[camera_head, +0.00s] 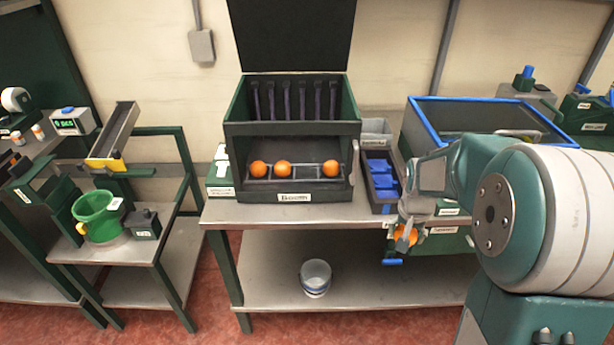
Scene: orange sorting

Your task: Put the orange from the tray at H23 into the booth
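The booth (234,131) is a dark green box labelled "Booth" on the middle table, with its lid raised and its front open. Inside it a low divided tray holds three oranges (258,169) in a row, with the middle one (283,169) left of the third (331,168). My gripper (404,236) is to the right of and below the booth, in front of the table's front edge. Its fingers are around an orange (402,233) and appear closed on it. My arm covers part of the right side. I cannot make out a tray marked H23.
A dark bin with blue pieces (383,178) stands right of the booth, and a large blue-rimmed bin (487,100) is behind my arm. A green bucket (97,215) stands on the left bench. The tabletop before the booth is clear.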

